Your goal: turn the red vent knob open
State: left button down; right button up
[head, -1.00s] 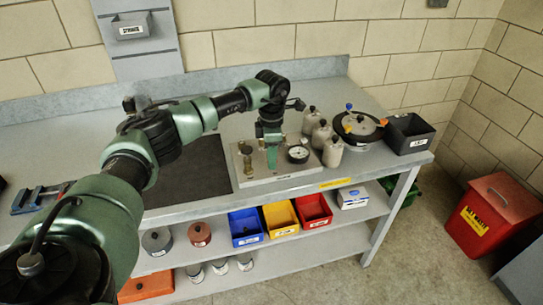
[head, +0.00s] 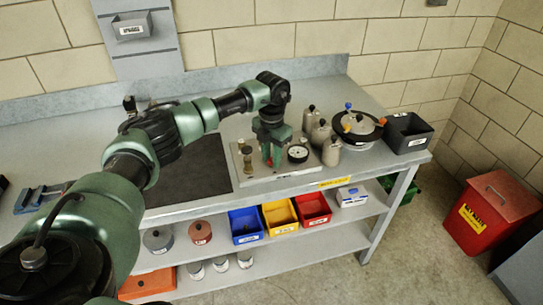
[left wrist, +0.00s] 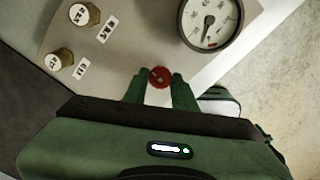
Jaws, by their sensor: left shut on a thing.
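The red vent knob (left wrist: 159,77) is a small round knob on the light metal panel (left wrist: 130,45). In the left wrist view it sits between the two green fingertips of my left gripper (left wrist: 160,84), which is shut on it. My right gripper is in neither view.
A round dial gauge (left wrist: 209,22) stands close beside the gripper. Two brass knobs (left wrist: 84,14) with labels are on the panel. Grey bottles (head: 331,152), a black lidded pot (head: 358,125) and a dark bin (head: 408,133) stand to the right. A dark mat (head: 190,168) lies left.

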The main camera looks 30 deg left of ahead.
pick_arm(q)
jog(key=shift+w+r, duration=0.1)
jog(key=shift+r, duration=0.05)
dwell(0.4)
jog(key=c, duration=1.1)
grip_release()
notch_tip(320, 180, up, 8)
jog(key=shift+f+b, duration=0.1)
jog(key=shift+b, duration=0.7)
